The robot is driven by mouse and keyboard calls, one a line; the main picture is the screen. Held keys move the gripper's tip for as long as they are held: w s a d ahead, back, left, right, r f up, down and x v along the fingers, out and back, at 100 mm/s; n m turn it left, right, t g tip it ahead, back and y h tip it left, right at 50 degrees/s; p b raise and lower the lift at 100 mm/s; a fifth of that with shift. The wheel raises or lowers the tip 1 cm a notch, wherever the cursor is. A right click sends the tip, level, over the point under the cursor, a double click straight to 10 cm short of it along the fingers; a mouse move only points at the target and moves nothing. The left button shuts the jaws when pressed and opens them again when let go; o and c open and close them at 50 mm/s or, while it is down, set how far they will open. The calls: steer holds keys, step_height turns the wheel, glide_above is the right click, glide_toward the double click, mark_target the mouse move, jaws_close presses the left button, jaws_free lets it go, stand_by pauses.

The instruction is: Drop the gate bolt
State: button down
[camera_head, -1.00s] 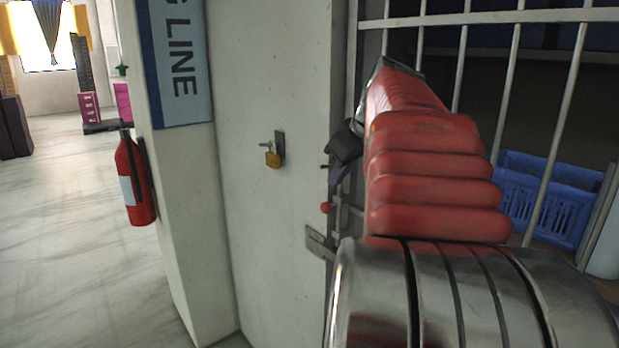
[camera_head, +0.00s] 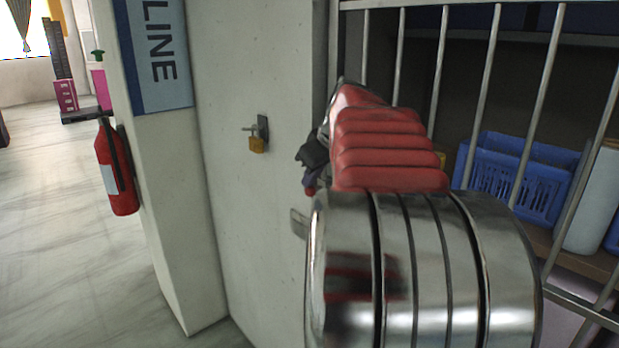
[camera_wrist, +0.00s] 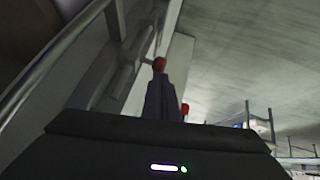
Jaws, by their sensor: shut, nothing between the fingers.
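My gripper (camera_head: 311,168) is dark with red fingertips and points down beside the gate's left edge in the head view. Its fingers are shut and empty; they also show in the wrist view (camera_wrist: 170,88), tips close to a pale metal frame. The barred gate (camera_head: 487,95) stands to the right, partly behind my red and chrome arm. A flat metal latch piece (camera_head: 299,223) juts out at the gate's edge, below the gripper. My arm hides most of it, and I cannot make out the bolt itself or whether the gripper touches it.
A brass padlock (camera_head: 257,145) hangs from a metal fitting on the pale wall (camera_head: 232,190). A red fire extinguisher (camera_head: 117,170) is mounted further left. A blue crate (camera_head: 515,178) and a white cylinder (camera_head: 592,198) stand behind the bars. Open floor (camera_head: 70,240) lies at left.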

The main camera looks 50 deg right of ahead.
steer(key=shift+f, duration=2.65)
steer(key=shift+s, duration=0.1)
steer(key=shift+a, duration=0.1)
steer(key=v, duration=1)
steer(key=shift+r, duration=0.3)
steer(key=shift+m, duration=0.3)
